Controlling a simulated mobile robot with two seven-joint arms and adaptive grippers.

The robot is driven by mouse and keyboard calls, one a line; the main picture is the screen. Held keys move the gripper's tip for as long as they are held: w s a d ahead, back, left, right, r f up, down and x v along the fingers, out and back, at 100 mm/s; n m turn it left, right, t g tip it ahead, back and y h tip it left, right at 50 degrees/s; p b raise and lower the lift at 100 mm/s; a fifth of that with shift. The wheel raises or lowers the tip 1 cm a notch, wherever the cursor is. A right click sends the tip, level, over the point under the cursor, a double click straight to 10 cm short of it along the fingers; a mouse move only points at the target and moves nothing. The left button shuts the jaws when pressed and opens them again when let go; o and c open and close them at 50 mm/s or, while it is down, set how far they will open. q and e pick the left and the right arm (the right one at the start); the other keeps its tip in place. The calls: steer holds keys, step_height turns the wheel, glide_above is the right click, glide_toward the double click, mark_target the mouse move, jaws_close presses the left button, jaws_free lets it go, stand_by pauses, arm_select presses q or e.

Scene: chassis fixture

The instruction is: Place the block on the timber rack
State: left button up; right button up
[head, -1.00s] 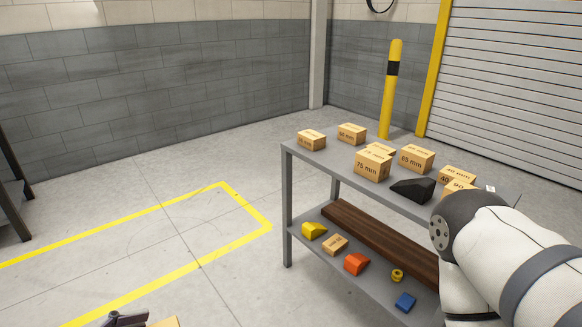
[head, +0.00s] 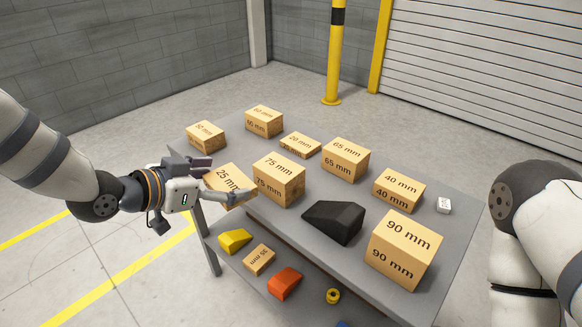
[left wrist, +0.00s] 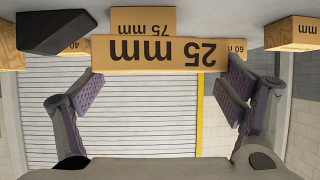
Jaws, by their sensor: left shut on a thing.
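A tan wooden block marked 25 mm (head: 230,183) is held by my left gripper (head: 216,180) at the near left edge of the grey two-level rack (head: 395,228). It also shows in the left wrist view (left wrist: 160,55), lying across the fingertips with its label upside down. The fingers (left wrist: 162,98) are wide apart, at either end of the block. I cannot tell exactly how high the block is above the rack top. My right gripper is out of view.
Several marked blocks stand on the top, including the 75 mm block (head: 278,180) close beside the held one and the 90 mm block (head: 403,250). A black wedge (head: 333,221) lies between. Yellow (head: 234,241), red (head: 285,283) and small pieces lie on the lower shelf.

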arm_select(q)
steer(key=w+d+r+n+t+y, duration=0.1)
steer(key=w+d+r+n+y, duration=0.1)
steer(key=w+d+r, duration=0.35)
steer(key=w+a+f+b, duration=0.1)
steer(key=w+a+f, duration=0.1)
steer(key=w+f, duration=0.1)
steer(key=w+a+f+b, duration=0.1)
steer(key=w+a+f, duration=0.2)
steer(key=w, duration=0.1)
steer(key=w+a+f+b, duration=0.1)
steer(key=w+a+f, duration=0.1)
steer(key=w+f, duration=0.1)
steer(key=shift+w+a+f+b, duration=0.2)
steer(key=shift+w+a+b, duration=0.2)
steer(key=shift+w, duration=0.1)
steer(key=shift+w+a+f, duration=0.1)
steer(key=shift+w+f, duration=0.15)
steer(key=shift+w+a+f+b, duration=0.1)
steer(key=shift+w+f+b, duration=0.05)
steer(key=shift+f, duration=0.65)
steer(key=shift+w+a+f+b, duration=0.1)
steer(key=shift+w+f+b, duration=0.05)
steer(key=shift+f, duration=0.65)
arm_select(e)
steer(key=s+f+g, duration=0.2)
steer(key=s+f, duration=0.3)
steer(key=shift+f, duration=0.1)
